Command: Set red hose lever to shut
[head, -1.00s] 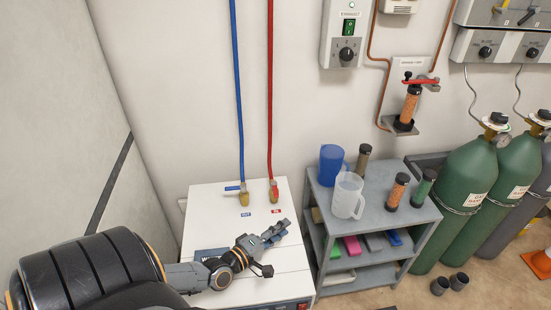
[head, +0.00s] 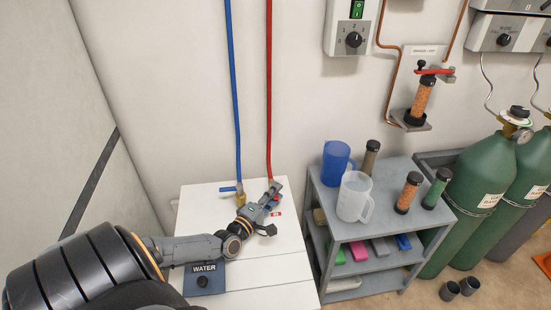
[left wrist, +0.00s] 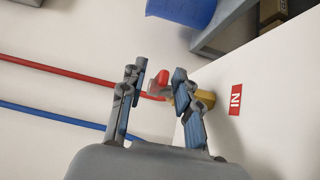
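The red hose (head: 269,100) runs down the wall to a brass valve on top of the white box. In the left wrist view the red lever (left wrist: 158,83) stands on the brass valve (left wrist: 182,100), beside the red IN label (left wrist: 235,98). My left gripper (head: 271,194) is at this valve and hides most of the lever and valve in the head view. In the left wrist view the gripper's two fingers (left wrist: 158,77) are apart, with the red lever showing between them. I cannot tell whether a finger touches it. My right gripper is not in view.
The blue hose (head: 234,100) and its blue lever (head: 229,189) are just left of the red valve. The white box (head: 265,265) carries a WATER panel (head: 204,278). A grey shelf (head: 385,227) with jugs and tubes stands close on the right.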

